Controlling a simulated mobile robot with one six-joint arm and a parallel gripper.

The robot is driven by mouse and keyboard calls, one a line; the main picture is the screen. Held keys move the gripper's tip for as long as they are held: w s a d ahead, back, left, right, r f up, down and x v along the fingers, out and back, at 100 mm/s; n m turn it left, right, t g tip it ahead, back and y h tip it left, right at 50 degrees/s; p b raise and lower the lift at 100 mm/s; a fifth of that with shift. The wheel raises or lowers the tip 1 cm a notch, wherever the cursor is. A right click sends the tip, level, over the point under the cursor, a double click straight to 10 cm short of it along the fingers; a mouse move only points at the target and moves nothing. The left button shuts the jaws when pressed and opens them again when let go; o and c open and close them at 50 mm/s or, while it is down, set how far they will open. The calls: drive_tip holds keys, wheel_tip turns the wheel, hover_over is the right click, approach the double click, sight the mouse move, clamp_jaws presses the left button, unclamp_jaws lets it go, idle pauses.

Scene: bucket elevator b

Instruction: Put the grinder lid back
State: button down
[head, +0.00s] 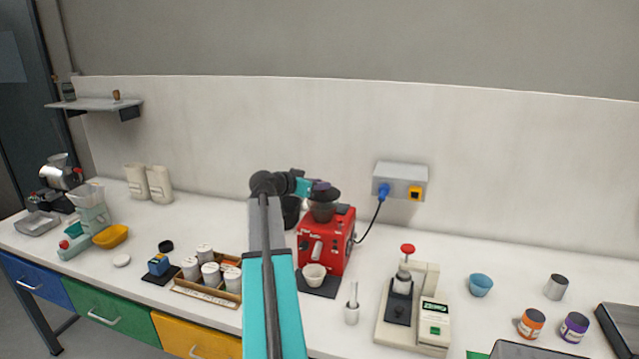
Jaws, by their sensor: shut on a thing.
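The red grinder (318,240) stands on the bench at the middle of the head view, with a dark hopper (322,212) on top. My gripper (320,186) is above the hopper, shut on the dark grinder lid (328,195). The lid is at the hopper's mouth and looks slightly tilted. I cannot tell whether it touches the rim. My arm hides part of the bench left of the grinder.
A white cup (314,275) stands at the grinder's front. A wooden rack (205,292) with several white jars is to the left. A socket box (400,180) with a blue plug and cable is on the wall to the right. A press (402,290) stands right of the grinder.

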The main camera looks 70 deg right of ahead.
drive_tip(key=shift+f+b, duration=0.75)
drive_tip(key=shift+b, duration=0.25)
idle(0.3)
drive_tip(key=c, duration=1.5)
unclamp_jaws()
drive_tip(key=shift+c, duration=0.2)
drive_tip(key=shift+r+p, duration=0.3)
drive_tip(key=shift+p, duration=0.15)
drive_tip(key=shift+r+p, duration=0.45)
drive_tip(key=shift+p, duration=0.2)
drive_tip(key=b+v, duration=0.4)
drive_tip(key=v, duration=0.8)
drive_tip(key=shift+f, duration=0.15)
